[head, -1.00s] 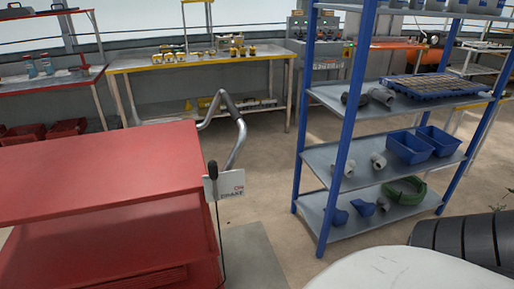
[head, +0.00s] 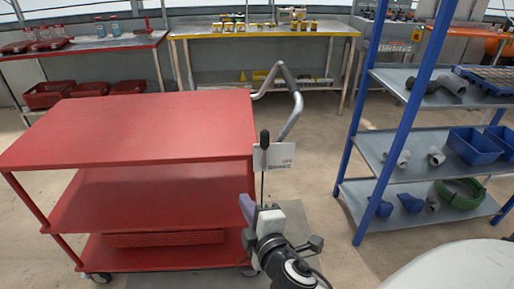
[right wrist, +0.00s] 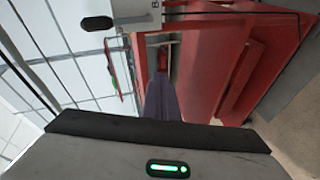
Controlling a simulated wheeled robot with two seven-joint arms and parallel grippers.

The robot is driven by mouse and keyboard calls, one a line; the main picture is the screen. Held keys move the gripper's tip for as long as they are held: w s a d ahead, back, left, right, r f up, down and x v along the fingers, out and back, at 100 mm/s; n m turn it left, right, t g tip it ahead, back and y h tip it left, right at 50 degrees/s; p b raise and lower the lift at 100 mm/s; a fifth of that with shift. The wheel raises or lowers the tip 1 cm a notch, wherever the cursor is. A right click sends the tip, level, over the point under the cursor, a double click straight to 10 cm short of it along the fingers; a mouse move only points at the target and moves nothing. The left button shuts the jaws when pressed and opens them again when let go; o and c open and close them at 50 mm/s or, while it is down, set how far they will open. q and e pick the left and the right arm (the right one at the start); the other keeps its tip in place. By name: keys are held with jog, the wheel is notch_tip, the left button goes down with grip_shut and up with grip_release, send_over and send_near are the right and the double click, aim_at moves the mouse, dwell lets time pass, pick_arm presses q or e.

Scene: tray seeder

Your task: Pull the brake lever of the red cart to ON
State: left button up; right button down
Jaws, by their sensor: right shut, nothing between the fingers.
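The red cart (head: 150,128) stands at the left with its tubular handle (head: 297,105) on its right end. The brake lever (head: 264,138) is a thin dark rod with a black knob, upright in front of a white sign plate (head: 282,157) at the cart's corner. Its knob also shows in the right wrist view (right wrist: 97,23), at the upper left. My right gripper (head: 246,205) is shut and empty, below the plate and close to the lower part of the rod; its purple fingers (right wrist: 161,100) point toward the cart. Contact with the rod cannot be told. My left gripper is not in view.
A blue-framed shelf (head: 400,120) with bins and pipe fittings stands at the right. A yellow-edged bench (head: 265,33) and a red-edged bench (head: 95,44) stand at the back. Open floor (head: 325,165) lies between cart and shelf.

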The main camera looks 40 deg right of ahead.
aim_at(257, 147)
notch_tip(257, 147, up, 8)
jog(key=w+d+n+t+h, duration=0.1)
jog(key=d+t+h, duration=0.1)
jog(key=shift+w+d+r, duration=0.2)
jog(key=shift+w, duration=0.05)
jog(key=shift+w+d+p, duration=0.65)
jog(key=shift+w+d, duration=2.7)
jog(key=shift+f, duration=0.1)
